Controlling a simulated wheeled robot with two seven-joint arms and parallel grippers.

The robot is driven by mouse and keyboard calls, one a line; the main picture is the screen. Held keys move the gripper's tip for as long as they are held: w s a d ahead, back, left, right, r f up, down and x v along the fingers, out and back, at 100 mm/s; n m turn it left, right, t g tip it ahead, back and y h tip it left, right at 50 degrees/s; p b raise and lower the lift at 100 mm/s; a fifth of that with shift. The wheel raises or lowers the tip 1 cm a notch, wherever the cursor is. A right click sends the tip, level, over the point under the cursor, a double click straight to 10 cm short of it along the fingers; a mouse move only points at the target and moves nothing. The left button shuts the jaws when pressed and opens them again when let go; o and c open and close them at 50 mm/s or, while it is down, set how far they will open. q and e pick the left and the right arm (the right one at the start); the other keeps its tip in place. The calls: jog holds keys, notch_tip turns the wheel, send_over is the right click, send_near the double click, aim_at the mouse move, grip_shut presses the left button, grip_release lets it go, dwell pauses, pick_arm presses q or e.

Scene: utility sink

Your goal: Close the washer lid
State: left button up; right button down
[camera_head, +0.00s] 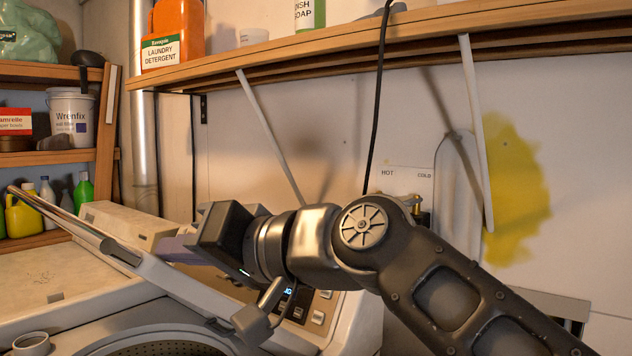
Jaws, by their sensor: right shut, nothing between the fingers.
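The washer lid (85,227) stands raised at the left, seen nearly edge-on as a long, slanting panel. Its far end points up and left. The washer's round drum opening (165,346) shows at the bottom, uncovered. My right arm comes in from the lower right, across the washer's control panel (318,312). My right gripper (222,236) points left, above the washer and to the right of the lid. It is shut and empty; its fingertips are hard to make out behind its dark body. I cannot tell any contact with the lid. My left gripper is out of view.
A white machine top (50,278) lies beyond the lid at the left. A wooden shelf (350,50) with a laundry detergent bottle (178,30) runs above my arm. A dark cord (377,110) hangs from it. Shelves with bottles stand at the far left.

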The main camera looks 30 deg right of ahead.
jog(key=s+a+f+n+b, duration=0.1)
jog(key=a+f+n+b, duration=0.1)
jog(key=f, duration=0.5)
jog(key=s+a+f+n+h+b, duration=0.1)
jog(key=a+f+b, duration=0.4)
jog(key=f+b, duration=0.2)
jog(key=s+a+f+n+h+b, duration=0.1)
jog(key=a+f+b, duration=0.3)
jog(key=f, duration=0.4)
jog(key=shift+s+f+n+b, duration=0.2)
jog(key=shift+s+n+b, duration=0.15)
jog(key=shift+n+b, duration=0.35)
jog(key=shift+r, duration=0.1)
jog(key=s+d+r+p, duration=0.3)
jog(key=s+r, duration=0.3)
jog(key=s, duration=0.3)
jog(key=shift+d+r+p, duration=0.15)
jog(key=shift+d+p, duration=0.2)
